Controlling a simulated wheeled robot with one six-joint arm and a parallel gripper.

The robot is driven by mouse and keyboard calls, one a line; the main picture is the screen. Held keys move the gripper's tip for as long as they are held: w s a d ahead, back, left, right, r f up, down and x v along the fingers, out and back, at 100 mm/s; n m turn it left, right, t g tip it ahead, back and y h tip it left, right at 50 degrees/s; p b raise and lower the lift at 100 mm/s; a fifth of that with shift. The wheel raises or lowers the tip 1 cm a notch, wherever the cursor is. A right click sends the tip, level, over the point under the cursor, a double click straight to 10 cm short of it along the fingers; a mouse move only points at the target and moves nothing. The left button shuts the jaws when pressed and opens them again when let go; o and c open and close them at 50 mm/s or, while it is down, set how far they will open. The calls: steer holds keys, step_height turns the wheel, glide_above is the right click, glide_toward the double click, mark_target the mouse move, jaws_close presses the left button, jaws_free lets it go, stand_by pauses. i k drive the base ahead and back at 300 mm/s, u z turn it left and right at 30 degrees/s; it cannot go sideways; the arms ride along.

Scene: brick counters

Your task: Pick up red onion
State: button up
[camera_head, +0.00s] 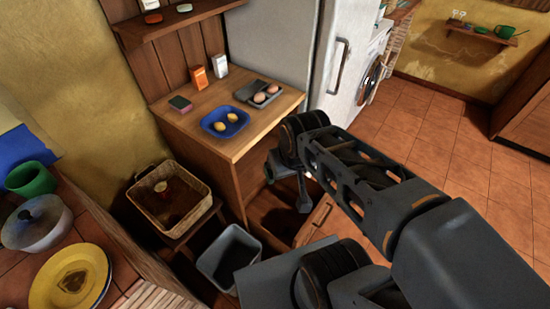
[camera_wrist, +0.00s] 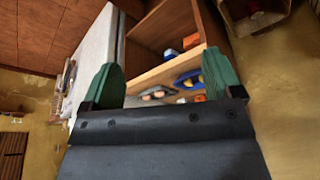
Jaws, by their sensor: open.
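A small dark reddish round thing (camera_head: 161,186), which looks like the red onion, lies inside a wicker basket (camera_head: 136,208) in the head view. It is too small to be sure of. My gripper (camera_head: 303,203) is to the right of the basket, in front of the wooden cabinet and well apart from the onion. In the wrist view my gripper (camera_wrist: 160,78) has its two green fingers spread wide with nothing between them.
A wooden counter (camera_head: 195,128) bears a blue tray (camera_head: 242,127) with yellow items and a grey carton (camera_head: 250,88) with brown eggs. A grey bin (camera_head: 229,257) stands right of the basket. A yellow plate (camera_head: 95,263) and a pot (camera_head: 37,222) are at left.

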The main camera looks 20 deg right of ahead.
mark_target(174, 219)
steer(key=z, duration=0.45)
steer(key=k, duration=1.85)
steer(key=u, duration=0.4)
steer(key=i, duration=0.4)
steer(key=u, duration=0.05)
